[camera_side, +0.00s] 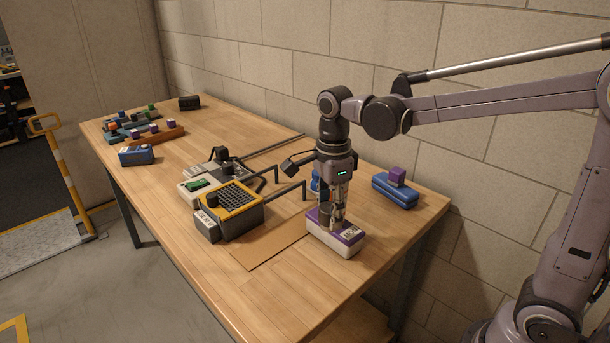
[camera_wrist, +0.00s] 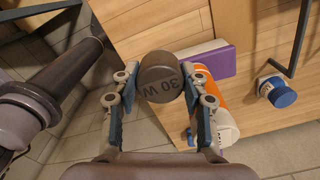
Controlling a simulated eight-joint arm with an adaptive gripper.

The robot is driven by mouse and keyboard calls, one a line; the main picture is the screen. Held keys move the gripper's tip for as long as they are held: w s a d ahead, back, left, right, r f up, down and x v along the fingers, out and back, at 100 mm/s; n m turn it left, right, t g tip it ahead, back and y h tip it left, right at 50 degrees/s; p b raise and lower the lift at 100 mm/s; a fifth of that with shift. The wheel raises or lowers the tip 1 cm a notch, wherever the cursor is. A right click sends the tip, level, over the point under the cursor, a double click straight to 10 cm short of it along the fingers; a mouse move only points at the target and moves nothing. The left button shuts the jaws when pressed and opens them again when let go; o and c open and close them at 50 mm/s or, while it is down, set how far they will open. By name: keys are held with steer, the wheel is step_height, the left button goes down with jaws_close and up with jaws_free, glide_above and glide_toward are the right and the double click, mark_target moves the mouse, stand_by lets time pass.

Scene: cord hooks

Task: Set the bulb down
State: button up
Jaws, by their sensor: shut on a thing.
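In the side view my gripper (camera_side: 332,215) points down over a white box with a purple top (camera_side: 337,240), at the table's near right. A dark part (camera_side: 324,208) shows between the fingers there. I cannot tell whether the bulb touches the box. The purple and white box (camera_wrist: 215,62) also shows in the wrist view.
An orange and white cylinder (camera_wrist: 210,95) and a blue-capped jar (camera_wrist: 277,90) are close to my gripper. A yellow-rimmed grid unit (camera_side: 235,207) with hooks stands left of it. A blue case with a purple block (camera_side: 396,188) lies right. The front wood (camera_side: 265,300) is clear.

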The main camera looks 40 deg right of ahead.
steer(key=a+f, duration=0.2)
steer(key=a, duration=0.1)
steer(key=w+a+f, duration=0.1)
steer(key=a+f, duration=0.1)
steer(key=a, duration=0.2)
steer(key=w+a+f, duration=0.1)
steer(key=a+f, duration=0.2)
steer(key=a, duration=0.1)
steer(key=shift+w+a, duration=0.1)
steer(key=shift+f, duration=2.05)
steer(key=shift+f, duration=0.1)
steer(key=o, duration=1.2)
step_height(320, 180, up, 12)
steer(key=s+d+n+t, duration=0.2)
steer(key=s+d+n, duration=0.2)
steer(key=n, duration=0.3)
steer(key=s+d+f+n+t, duration=0.1)
steer(key=s+d+n+t, duration=0.1)
steer(key=d+n, duration=0.3)
steer(key=s+d+n+t, duration=0.3)
steer(key=s+d+n, duration=0.2)
steer(key=n, duration=0.5)
steer(key=shift+s+f+n, duration=0.25)
steer(key=shift+s+n, duration=0.05)
steer(key=shift+s, duration=0.05)
